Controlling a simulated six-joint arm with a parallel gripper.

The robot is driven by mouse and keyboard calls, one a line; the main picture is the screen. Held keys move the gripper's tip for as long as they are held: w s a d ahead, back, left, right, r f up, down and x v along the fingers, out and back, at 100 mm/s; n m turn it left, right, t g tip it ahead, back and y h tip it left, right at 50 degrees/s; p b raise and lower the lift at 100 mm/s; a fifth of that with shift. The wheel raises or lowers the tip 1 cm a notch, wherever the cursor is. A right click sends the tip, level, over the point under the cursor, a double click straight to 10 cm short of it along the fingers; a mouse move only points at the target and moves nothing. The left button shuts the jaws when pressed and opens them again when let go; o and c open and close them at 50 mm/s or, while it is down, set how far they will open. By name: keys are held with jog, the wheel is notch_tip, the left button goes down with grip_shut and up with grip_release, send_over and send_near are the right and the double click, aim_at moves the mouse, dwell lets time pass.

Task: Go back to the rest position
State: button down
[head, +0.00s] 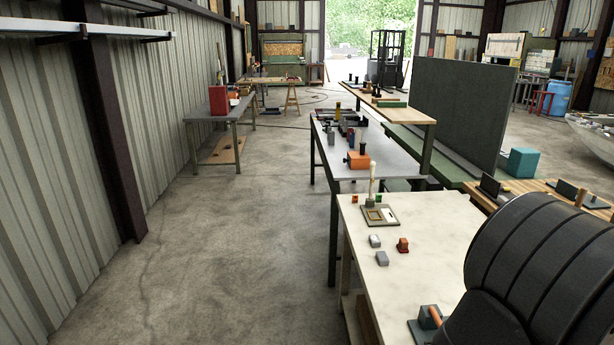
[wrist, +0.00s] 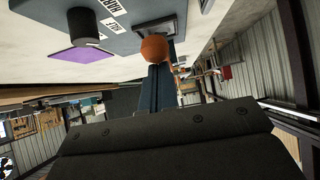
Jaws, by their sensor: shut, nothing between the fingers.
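My gripper (wrist: 157,70) shows in the wrist view as narrow dark fingers, closed together, with nothing held between them. An orange round-ended piece (wrist: 154,47) appears just beyond the fingertips; I cannot tell whether they touch. In the head view my black ribbed arm (head: 540,265) fills the lower right corner and hides part of the pale bench. The gripper itself cannot be made out in that view.
A purple square (wrist: 78,54) and dark cylinder (wrist: 84,25) show in the wrist view. The left floor is open.

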jog(key=shift+r, duration=0.3)
jog(key=s+f+v, duration=0.1)
jog(key=v, duration=1)
jog(key=w+f, duration=0.1)
jog(key=w, duration=0.5)
jog(key=w+f, duration=0.1)
jog(key=w, duration=0.2)
jog(key=shift+w+f, duration=0.35)
jog(key=shift+f, duration=0.05)
notch_tip(320, 180, down, 4)
jog(key=shift+r, duration=0.15)
jog(key=w+r+g, duration=0.6)
jog(key=w+r, duration=0.5)
jog(key=r, duration=0.3)
jog(key=shift+r, duration=0.3)
